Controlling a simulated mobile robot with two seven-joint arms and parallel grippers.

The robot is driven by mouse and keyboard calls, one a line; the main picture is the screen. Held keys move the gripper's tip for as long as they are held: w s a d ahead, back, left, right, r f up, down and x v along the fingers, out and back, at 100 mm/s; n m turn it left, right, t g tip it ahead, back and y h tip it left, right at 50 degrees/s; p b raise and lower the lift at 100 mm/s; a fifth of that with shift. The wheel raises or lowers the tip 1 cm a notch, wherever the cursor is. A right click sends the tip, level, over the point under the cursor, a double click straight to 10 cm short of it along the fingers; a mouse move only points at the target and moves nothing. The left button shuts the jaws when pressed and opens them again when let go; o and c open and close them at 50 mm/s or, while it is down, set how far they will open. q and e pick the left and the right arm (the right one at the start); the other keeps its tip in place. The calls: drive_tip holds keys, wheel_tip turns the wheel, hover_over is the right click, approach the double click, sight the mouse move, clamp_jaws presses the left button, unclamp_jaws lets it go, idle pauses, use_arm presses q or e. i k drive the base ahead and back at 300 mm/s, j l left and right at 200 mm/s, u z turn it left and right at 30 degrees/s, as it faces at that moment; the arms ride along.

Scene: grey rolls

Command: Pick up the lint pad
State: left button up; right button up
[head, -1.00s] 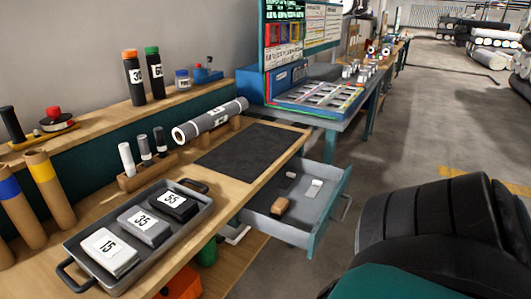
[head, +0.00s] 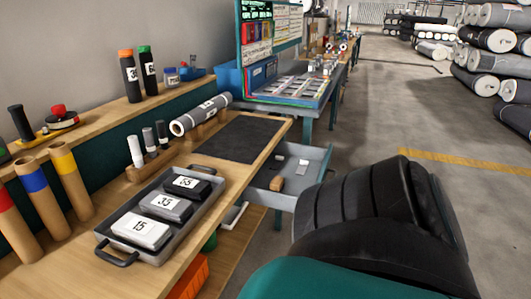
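An open grey drawer (head: 309,155) sticks out from under the workbench. In it lie a tan block (head: 276,184), a small white piece (head: 303,166) and a small dark piece (head: 281,158). The white piece may be the lint pad, but I cannot tell for sure at this size. My large black and teal arm part fills the lower right and covers the drawer's near right corner. Neither of my grippers shows in the head view.
A metal tray (head: 192,232) with blocks marked 15, 35 and 55 stands on the bench. Behind it are a dark mat (head: 243,138), a grey roll (head: 200,116) and small upright rollers. Cardboard tubes (head: 71,180) stand at left. Open floor lies beyond the drawer.

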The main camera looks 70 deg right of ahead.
sight(277, 184)
drive_tip(key=i+j, duration=0.1)
drive_tip(key=j, duration=0.25)
drive_tip(key=i+j, duration=0.1)
drive_tip(key=j, duration=0.25)
drive_tip(key=z, duration=0.45)
drive_tip(key=k+z, duration=0.15)
drive_tip(key=z, duration=0.7)
drive_tip(key=k+l+z, duration=0.1)
drive_tip(key=z, duration=0.35)
drive_tip(key=i+j+z, duration=0.1)
drive_tip(key=z, duration=0.25)
drive_tip(key=j+z, duration=0.15)
drive_tip(key=z, duration=0.2)
drive_tip(key=i+l, duration=2.05)
drive_tip(key=l, duration=0.15)
